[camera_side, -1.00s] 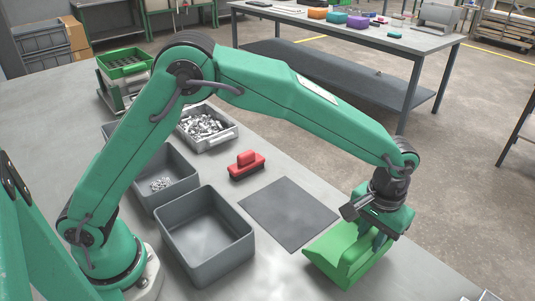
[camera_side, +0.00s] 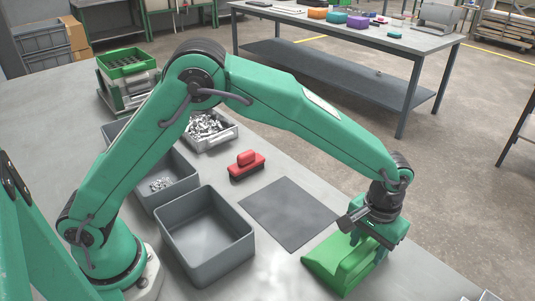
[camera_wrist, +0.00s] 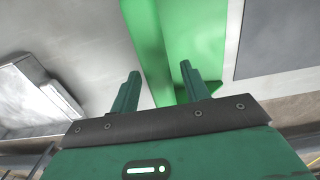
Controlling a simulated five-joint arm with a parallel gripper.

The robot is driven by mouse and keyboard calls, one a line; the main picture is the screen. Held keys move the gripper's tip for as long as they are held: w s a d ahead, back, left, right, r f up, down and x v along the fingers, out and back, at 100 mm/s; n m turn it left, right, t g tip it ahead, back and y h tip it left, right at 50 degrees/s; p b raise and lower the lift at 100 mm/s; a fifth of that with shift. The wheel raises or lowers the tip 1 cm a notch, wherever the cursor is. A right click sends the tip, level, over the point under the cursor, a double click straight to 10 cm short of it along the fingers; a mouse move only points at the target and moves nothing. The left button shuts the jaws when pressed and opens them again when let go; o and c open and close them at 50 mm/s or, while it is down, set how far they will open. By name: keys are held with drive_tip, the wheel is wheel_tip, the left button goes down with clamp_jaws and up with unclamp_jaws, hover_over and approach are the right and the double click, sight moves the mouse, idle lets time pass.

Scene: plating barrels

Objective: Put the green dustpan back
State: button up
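The green dustpan (camera_side: 338,262) rests at the front right of the bench in the side view, beside the dark grey mat. My gripper (camera_side: 368,246) is low over its right end, pointing down. In the wrist view, my gripper's two fingers (camera_wrist: 160,85) are apart, and the green dustpan (camera_wrist: 175,35) shows between and beyond them. No part of it is visibly clamped. The underside of the dustpan and its contact with the bench are hidden.
The dark grey mat (camera_side: 288,212) is bare. A red brush (camera_side: 246,165) lies behind it. An empty grey bin (camera_side: 205,240), a bin with small parts (camera_side: 165,165) and a tray of metal parts (camera_side: 212,143) stand left. A light tray (camera_wrist: 35,88) shows in the wrist view.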

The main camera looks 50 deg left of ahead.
drive_tip(key=shift+r, duration=0.1)
wheel_tip(320, 180, up, 12)
idle(0.8)
drive_tip(key=shift+r, duration=0.1)
idle(0.4)
